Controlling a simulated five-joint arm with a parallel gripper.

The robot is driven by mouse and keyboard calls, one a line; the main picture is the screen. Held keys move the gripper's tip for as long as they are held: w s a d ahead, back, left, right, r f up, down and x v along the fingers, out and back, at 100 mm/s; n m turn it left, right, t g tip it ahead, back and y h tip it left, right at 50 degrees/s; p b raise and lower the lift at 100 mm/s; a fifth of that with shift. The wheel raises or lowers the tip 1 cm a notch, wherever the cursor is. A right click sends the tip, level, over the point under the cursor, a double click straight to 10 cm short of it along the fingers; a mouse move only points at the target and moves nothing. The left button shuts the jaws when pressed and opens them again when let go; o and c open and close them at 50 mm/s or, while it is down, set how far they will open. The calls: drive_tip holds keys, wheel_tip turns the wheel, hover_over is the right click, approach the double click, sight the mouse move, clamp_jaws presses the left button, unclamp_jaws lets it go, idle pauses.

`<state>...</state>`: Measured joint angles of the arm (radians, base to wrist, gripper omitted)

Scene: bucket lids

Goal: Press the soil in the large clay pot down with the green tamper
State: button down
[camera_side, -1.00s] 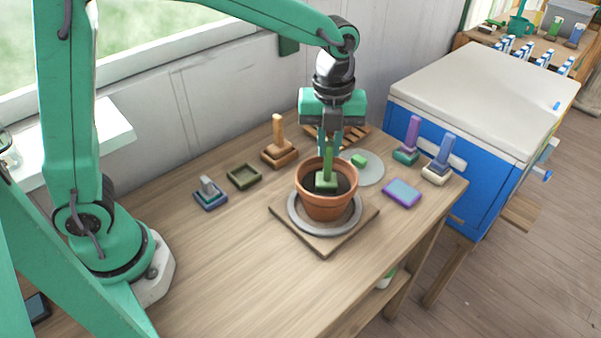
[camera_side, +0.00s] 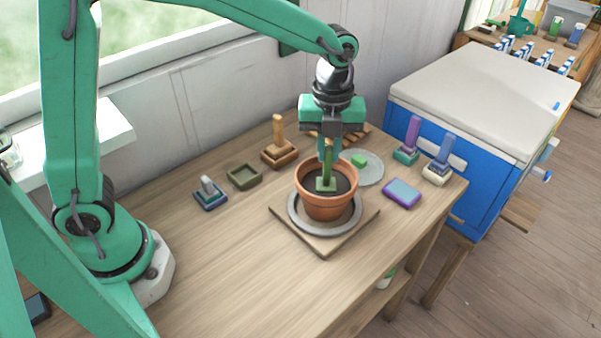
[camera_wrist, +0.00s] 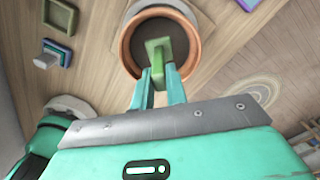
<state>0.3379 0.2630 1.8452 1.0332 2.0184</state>
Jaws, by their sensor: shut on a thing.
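The large clay pot (camera_side: 325,207) stands on a grey saucer on a square wooden board, and dark soil (camera_side: 344,184) shows inside it. The green tamper (camera_side: 326,182) is upright in the pot, its square foot at the soil near the middle; whether it presses in I cannot tell. My gripper (camera_side: 330,150) is above the pot with its fingers shut on the tamper's handle. In the wrist view the tamper (camera_wrist: 157,52) is seen between the fingertips (camera_wrist: 160,75), over the soil within the pot's rim (camera_wrist: 125,45).
Other tampers stand around: a wooden one (camera_side: 278,146), a small grey-blue one (camera_side: 209,193), a purple one (camera_side: 409,142) and a blue one (camera_side: 441,160). An olive tray (camera_side: 244,176) and a purple-blue block (camera_side: 402,193) lie nearby. The table's front left is clear.

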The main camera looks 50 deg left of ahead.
drive_tip(key=shift+r, duration=0.15)
idle(0.3)
drive_tip(key=shift+r, duration=4.8)
